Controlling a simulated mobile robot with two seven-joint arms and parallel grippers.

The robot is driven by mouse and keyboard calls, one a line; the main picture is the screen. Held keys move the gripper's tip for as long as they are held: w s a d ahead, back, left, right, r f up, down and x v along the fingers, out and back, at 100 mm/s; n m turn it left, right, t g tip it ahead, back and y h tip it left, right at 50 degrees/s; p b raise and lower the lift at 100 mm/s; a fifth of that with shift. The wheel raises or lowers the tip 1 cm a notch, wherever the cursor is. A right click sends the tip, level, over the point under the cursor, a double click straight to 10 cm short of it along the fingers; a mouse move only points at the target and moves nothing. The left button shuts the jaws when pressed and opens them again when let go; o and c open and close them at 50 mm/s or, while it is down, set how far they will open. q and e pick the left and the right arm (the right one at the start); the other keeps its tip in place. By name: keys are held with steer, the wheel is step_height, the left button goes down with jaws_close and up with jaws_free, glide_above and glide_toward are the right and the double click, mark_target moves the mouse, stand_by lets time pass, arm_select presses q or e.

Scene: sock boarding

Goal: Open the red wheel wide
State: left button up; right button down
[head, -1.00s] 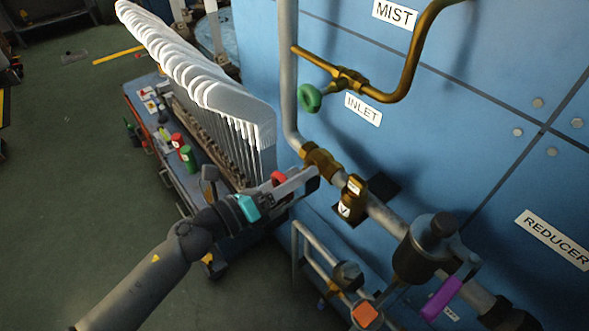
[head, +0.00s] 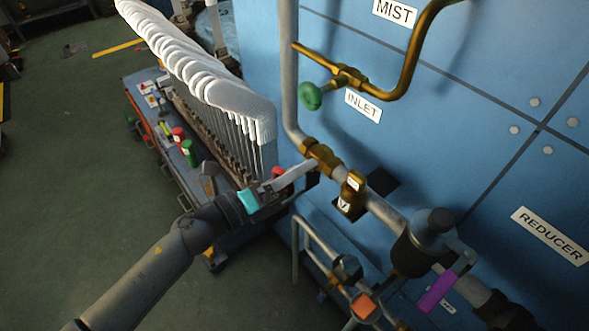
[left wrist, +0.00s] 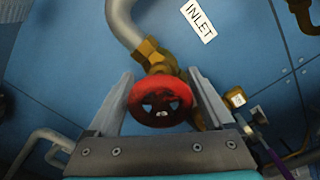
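The red wheel (left wrist: 161,101) is a small spoked handwheel on a brass valve (left wrist: 156,57) in the left wrist view. In the head view the red wheel (head: 280,181) is partly hidden by my left gripper. My left gripper (left wrist: 161,72) is open, with one finger on each side of the wheel. The finger edges are very close to the rim; I cannot tell whether they touch it. In the head view my left gripper (head: 307,172) is at the brass valve (head: 320,156) on the grey pipe. My right gripper is not in view.
A green wheel (head: 311,96) on a brass pipe stands above, beside the INLET label (head: 363,105). A brass fitting (head: 351,194) and a purple lever (head: 437,292) are lower right. White sock boards (head: 208,82) stand close behind my left arm.

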arm_select(q)
steer(key=shift+o, duration=0.9)
steer(key=b+v, duration=0.1)
steer(key=v, duration=1.4)
steer(key=shift+b, duration=0.35)
steer(key=shift+a, duration=0.1)
